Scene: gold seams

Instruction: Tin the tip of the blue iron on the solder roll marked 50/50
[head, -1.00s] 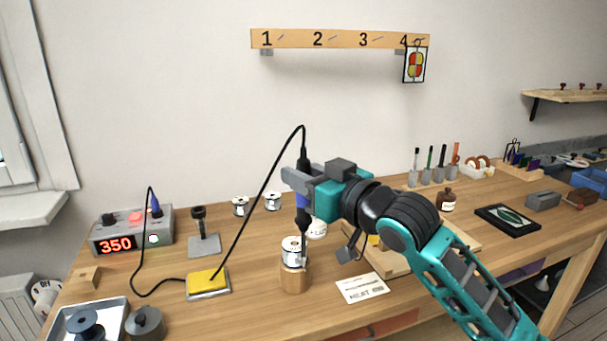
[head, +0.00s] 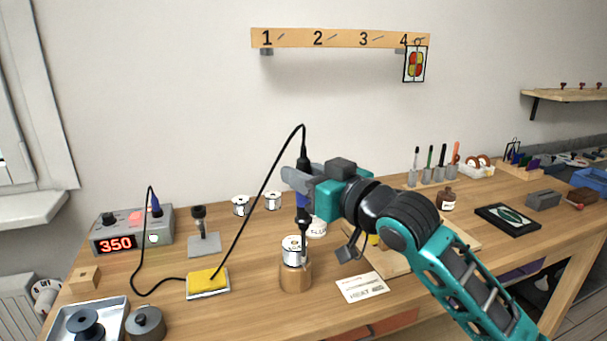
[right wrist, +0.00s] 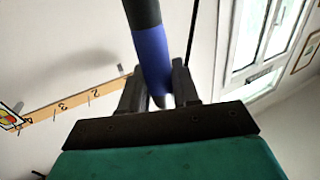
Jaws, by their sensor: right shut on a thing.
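The blue iron (head: 302,201) is held upright, tip down, in my right gripper (head: 303,178), which is shut on it. Its blue grip also shows between the fingers in the right wrist view (right wrist: 152,55). The iron's lower end is at the top of a solder roll (head: 293,250) on a wooden stand (head: 295,276); I cannot tell whether the tip touches. The mark on this roll is too small to read. Two more rolls stand at the back, one on the left (head: 241,206) and one on the right (head: 273,201). My left gripper is not in view.
The iron's black cord loops to the station (head: 133,232) reading 350. A yellow sponge (head: 208,281) lies left of the wooden stand. A white card (head: 361,288) and a wooden board (head: 378,262) lie to the right. An empty iron holder (head: 203,240) stands behind the sponge.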

